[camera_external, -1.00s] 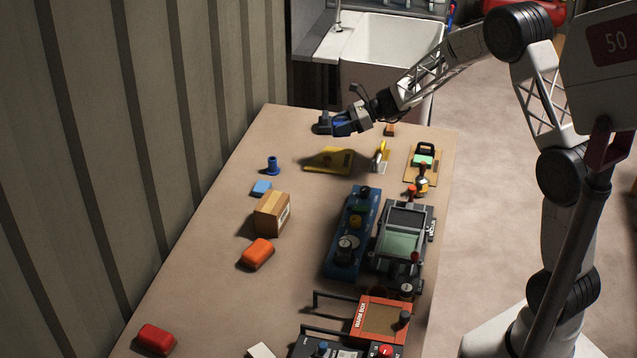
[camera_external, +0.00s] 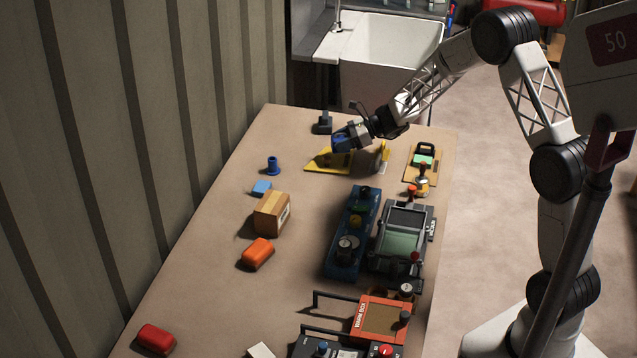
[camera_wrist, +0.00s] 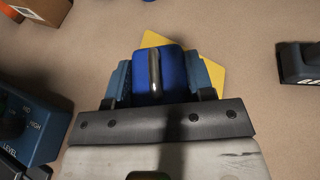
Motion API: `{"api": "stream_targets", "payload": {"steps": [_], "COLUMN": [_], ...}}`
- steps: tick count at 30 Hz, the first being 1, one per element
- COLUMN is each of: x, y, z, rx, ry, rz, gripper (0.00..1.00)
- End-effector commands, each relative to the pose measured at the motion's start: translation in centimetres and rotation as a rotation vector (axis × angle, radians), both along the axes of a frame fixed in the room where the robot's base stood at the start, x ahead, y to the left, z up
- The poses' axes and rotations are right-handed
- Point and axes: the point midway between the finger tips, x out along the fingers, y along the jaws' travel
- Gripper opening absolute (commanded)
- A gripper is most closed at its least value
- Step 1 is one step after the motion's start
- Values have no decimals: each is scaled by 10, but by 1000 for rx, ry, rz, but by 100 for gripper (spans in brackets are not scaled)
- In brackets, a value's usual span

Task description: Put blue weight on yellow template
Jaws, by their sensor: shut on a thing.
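My gripper (camera_external: 343,142) is at the far part of the table, shut on the blue weight (camera_wrist: 152,70), a blue block with a metal handle bar across its top. In the wrist view the weight sits between my two fingers. The yellow template (camera_external: 322,161) is a flat yellow piece on the table, just under and beside my gripper. In the wrist view its yellow corners (camera_wrist: 215,72) show behind and to the right of the weight, which hides the rest. I cannot tell whether the weight touches the template.
A dark block-like thing (camera_external: 322,124) stands behind my gripper. A yellow-handled tool (camera_external: 382,152) lies right of the template.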

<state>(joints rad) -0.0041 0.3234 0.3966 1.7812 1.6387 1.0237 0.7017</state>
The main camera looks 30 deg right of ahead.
Motion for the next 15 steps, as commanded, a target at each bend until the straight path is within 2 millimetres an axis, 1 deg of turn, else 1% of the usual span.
{"api": "stream_targets", "payload": {"steps": [10,15], "x": [0,0], "y": [0,0], "z": [0,-11], "rx": [0,1], "ry": [-2,0], "rz": [-1,0], "gripper": [6,6]}}
